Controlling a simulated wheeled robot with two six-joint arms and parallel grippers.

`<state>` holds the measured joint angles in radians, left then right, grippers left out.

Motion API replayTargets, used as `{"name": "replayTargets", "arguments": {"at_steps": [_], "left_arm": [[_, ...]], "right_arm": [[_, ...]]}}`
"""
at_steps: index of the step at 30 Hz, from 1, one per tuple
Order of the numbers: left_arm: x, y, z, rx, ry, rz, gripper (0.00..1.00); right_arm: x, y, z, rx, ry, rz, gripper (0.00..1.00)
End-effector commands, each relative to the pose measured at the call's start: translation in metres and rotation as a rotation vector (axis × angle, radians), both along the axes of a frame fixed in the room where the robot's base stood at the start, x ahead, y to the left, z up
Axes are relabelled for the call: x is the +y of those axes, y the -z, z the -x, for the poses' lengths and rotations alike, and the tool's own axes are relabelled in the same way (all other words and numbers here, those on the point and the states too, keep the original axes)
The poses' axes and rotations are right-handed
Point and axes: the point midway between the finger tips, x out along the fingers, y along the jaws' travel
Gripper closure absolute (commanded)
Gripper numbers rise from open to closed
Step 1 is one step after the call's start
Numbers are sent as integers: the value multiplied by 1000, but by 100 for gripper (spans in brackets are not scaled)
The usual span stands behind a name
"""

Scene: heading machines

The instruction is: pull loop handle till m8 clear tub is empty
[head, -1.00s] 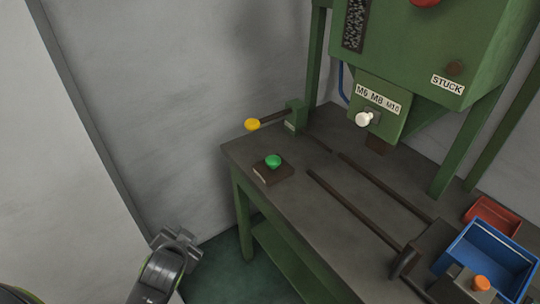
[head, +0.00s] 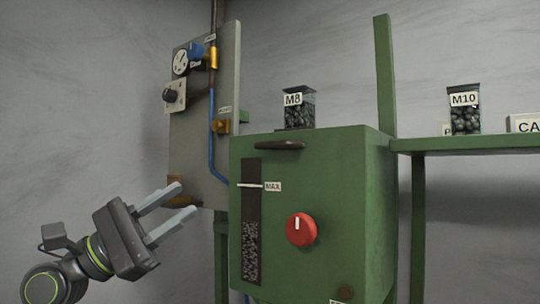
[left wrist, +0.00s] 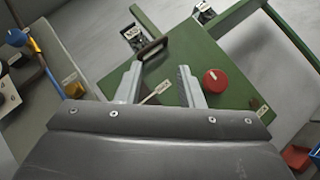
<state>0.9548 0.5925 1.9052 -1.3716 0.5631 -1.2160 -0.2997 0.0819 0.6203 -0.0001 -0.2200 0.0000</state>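The clear tub labelled M8 (head: 299,108) stands upright on top of the green machine box (head: 335,190), with dark pieces inside. It also shows in the left wrist view (left wrist: 136,38). A dark handle (head: 280,145) is on the box's upper front edge; in the left wrist view it looks like a loop (left wrist: 151,49). My left gripper (head: 187,199) is open and empty, left of the box and lower than the handle. In the left wrist view its open fingers (left wrist: 160,72) point toward the handle, apart from it. My right gripper is not in view.
A red knob (head: 301,229) and a window slot (head: 251,220) with a MAX label are on the box front. A grey panel (head: 200,135) with gauge, valves and blue hose stands left. A tub labelled M10 (head: 465,112) is on the right shelf (head: 480,144).

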Motion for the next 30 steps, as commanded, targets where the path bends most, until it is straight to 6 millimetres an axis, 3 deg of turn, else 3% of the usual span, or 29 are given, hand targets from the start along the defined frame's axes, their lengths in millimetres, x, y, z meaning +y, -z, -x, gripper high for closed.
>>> {"name": "replayTargets", "arguments": {"at_steps": [1,6,12,20,30], "left_arm": [[-6,-17,1,-89,-67,-113,66],[-11,-51,-3,-308,-280,-436,66],[-4,-71,-7,-415,-419,-631,66],[-14,-79,-15,-429,-435,-657,66],[-62,-89,-43,-425,-431,-655,66]], "right_arm": [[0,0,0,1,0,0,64],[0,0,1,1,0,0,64],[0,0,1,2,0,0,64],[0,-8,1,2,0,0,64],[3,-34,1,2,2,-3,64]]}}
